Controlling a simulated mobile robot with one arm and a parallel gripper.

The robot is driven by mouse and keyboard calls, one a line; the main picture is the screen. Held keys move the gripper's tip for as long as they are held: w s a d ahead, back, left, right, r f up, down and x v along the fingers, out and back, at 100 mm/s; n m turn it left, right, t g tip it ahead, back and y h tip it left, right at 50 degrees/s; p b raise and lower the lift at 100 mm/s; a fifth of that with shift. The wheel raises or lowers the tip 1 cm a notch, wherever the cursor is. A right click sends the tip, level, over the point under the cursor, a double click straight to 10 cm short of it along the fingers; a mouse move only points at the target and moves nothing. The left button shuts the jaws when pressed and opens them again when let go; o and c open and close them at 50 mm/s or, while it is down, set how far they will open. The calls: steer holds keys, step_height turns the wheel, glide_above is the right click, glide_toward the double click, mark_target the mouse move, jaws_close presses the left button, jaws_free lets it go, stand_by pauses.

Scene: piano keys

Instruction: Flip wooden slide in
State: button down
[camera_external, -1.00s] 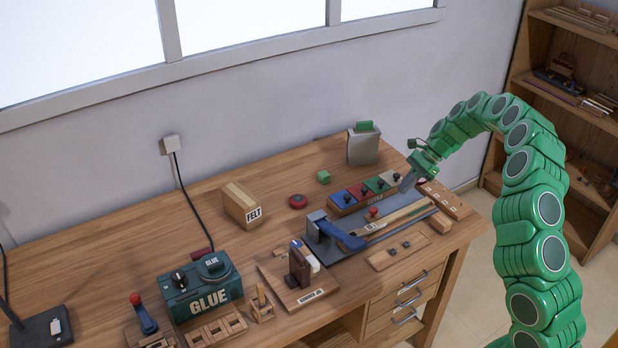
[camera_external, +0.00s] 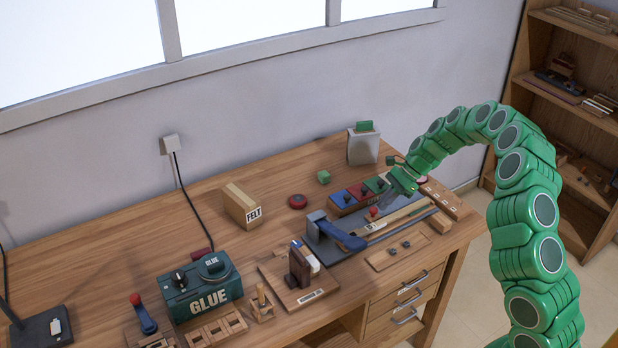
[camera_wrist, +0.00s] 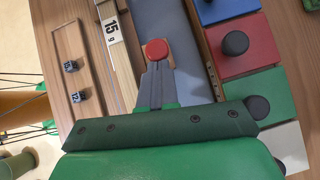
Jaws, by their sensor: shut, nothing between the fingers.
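A red round knob (camera_wrist: 157,49) sits on a small wooden piece that looks like the slide, beside the grey-blue metal bed (camera_wrist: 168,18) of the jig. In the external view, the red knob (camera_external: 373,211) shows near the jig's middle. My gripper (camera_wrist: 156,70) is shut and empty. Its tips are right at the near side of the knob in the wrist view; I cannot tell whether they touch. In the external view, my gripper (camera_external: 384,203) hangs low over the jig, just right of the knob. The gripper hides part of the bed.
Blocks with black knobs, including a red block (camera_wrist: 240,60), stand along one side of the jig. A blue lever (camera_external: 343,236) is at the jig's left end. A wooden tray (camera_wrist: 68,60) with small dark weights lies on the other side. The glue box (camera_external: 203,290) is farther left.

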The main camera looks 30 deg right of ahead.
steer(key=shift+a, duration=3.8)
steer(key=d, duration=0.4)
steer(key=shift+s+d+r, duration=0.1)
steer(key=shift+s+r, duration=0.15)
steer(key=shift+r, duration=0.15)
steer(key=v, duration=1)
